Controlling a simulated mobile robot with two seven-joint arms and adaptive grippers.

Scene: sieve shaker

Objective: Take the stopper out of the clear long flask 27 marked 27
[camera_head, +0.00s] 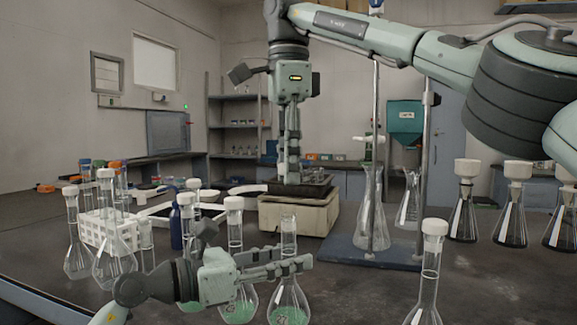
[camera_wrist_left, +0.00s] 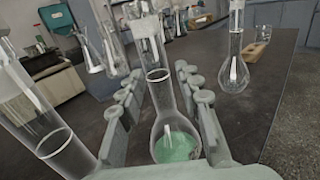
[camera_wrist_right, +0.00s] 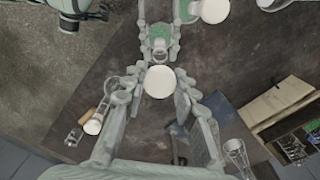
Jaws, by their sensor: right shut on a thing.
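A clear long flask (camera_head: 288,299) with green contents stands at the front, its neck uncovered at the top. It also shows in the left wrist view (camera_wrist_left: 175,145). I cannot read a number on it. My left gripper (camera_head: 305,264) is open, with its fingers on either side of the neck and small gaps beside the glass. My right gripper (camera_head: 288,172) is above the flask, pointing down, shut on a white stopper (camera_wrist_right: 160,82). In the right wrist view the stopper is apart from the open flask mouth (camera_wrist_right: 159,46). In the head view the fingers hide the stopper.
Stoppered flasks with green contents (camera_head: 234,238) stand close left of it. Another stoppered flask (camera_head: 432,260) is at the right front. A white rack (camera_head: 97,232) and more flasks are at the left. A sieve shaker (camera_head: 300,215) and a blue-based stand (camera_head: 350,258) are behind.

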